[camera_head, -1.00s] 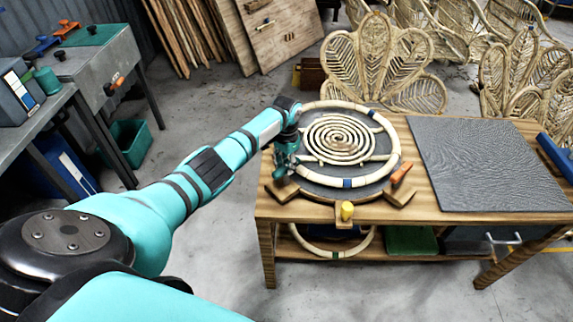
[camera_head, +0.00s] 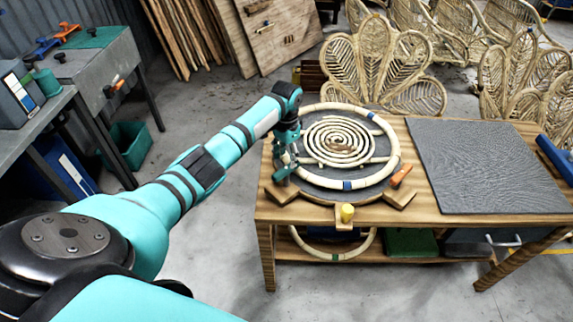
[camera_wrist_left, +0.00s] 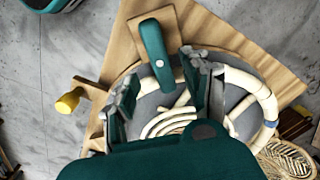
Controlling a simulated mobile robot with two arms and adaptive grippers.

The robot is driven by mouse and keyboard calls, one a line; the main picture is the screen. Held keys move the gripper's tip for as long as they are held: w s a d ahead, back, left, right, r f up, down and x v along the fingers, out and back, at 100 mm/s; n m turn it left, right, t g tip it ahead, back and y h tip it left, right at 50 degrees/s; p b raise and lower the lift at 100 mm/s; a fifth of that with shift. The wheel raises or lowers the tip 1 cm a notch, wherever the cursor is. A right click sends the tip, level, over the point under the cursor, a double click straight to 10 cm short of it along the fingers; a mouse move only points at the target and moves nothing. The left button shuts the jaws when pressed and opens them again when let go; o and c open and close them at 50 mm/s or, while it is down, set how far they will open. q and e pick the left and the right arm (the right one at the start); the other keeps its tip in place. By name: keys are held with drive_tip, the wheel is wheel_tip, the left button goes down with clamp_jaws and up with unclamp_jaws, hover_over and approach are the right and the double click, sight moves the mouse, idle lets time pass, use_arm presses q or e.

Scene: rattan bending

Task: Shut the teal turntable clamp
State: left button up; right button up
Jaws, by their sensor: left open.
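The round turntable (camera_head: 326,180) lies on the wooden table with a rattan ring and a coiled rattan spiral on it. The teal turntable clamp (camera_wrist_left: 155,52) is a rounded lever on a wooden block at the turntable's edge. In the head view my gripper and wrist largely cover it. My left gripper (camera_head: 287,158) is over the turntable's left edge. In the left wrist view its two fingers (camera_wrist_left: 162,82) are apart, with the lower end of the teal lever between them in the picture. I cannot tell whether they touch it. My right gripper is not in view.
An orange clamp (camera_head: 401,175) and a yellow clamp (camera_head: 347,211) stand at the turntable's right and front edges. A grey textured mat (camera_head: 490,165) covers the table's right part. Rattan chair backs (camera_head: 375,65) stand behind the table. A grey workbench (camera_head: 85,70) is at the left.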

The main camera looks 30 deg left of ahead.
use_arm(q)
wheel_tip(320, 180, up, 7)
idle(0.3)
idle(0.4)
